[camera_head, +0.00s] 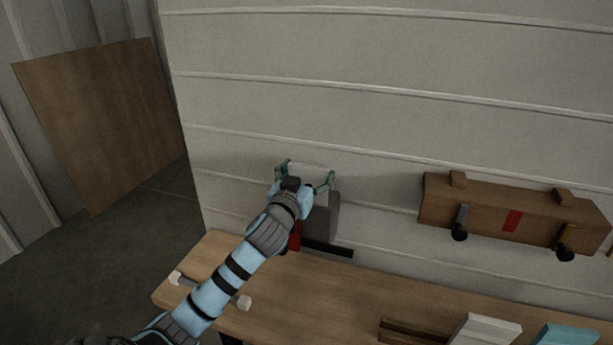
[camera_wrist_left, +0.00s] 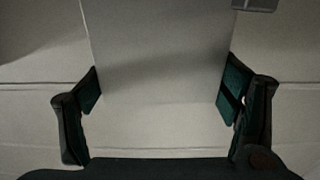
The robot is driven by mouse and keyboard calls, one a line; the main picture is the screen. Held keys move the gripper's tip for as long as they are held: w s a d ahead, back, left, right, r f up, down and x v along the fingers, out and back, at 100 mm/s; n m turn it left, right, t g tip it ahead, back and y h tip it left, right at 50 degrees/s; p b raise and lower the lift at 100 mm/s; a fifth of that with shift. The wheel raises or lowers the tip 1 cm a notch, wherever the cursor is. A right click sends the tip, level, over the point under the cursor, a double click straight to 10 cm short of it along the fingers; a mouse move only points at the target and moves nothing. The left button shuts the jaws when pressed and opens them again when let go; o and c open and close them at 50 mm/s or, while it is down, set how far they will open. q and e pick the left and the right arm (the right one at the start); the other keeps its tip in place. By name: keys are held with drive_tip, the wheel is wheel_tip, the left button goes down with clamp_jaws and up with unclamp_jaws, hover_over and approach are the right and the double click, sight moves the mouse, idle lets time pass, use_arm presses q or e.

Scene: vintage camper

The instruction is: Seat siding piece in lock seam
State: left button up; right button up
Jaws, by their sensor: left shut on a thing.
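The siding piece is a pale grey-white flat panel (camera_wrist_left: 155,45) that fills the space between my fingers in the left wrist view. My left gripper (camera_head: 307,171) is shut on it by its two side edges, and the dark green fingers also show in the left wrist view (camera_wrist_left: 160,90). In the head view the piece (camera_head: 312,174) is small and close in front of the pale ribbed wall (camera_head: 370,130). The lock seam is hard to single out among the wall's horizontal ribs. I cannot tell whether the piece touches it. My right gripper is not in view.
A grey block (camera_head: 325,220), a dark strip (camera_head: 328,247) and a red item (camera_head: 295,238) sit below my gripper. A wooden workbench (camera_head: 270,315) runs along the wall, with a mallet-like tool (camera_head: 244,302) on it. A brown tool rack (camera_head: 485,212) juts out at right.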

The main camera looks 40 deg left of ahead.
use_arm(q)
drive_tip(key=shift+r, duration=0.1)
drive_tip(key=shift+f+b, duration=0.35)
drive_tip(key=shift+f, duration=0.25)
drive_tip(key=o, duration=1.5)
drive_tip(key=shift+r, duration=0.25)
drive_tip(key=shift+r+p, duration=0.6)
drive_tip(key=shift+r, duration=0.05)
drive_tip(key=v, duration=1.2)
drive_tip(key=shift+f, duration=0.25)
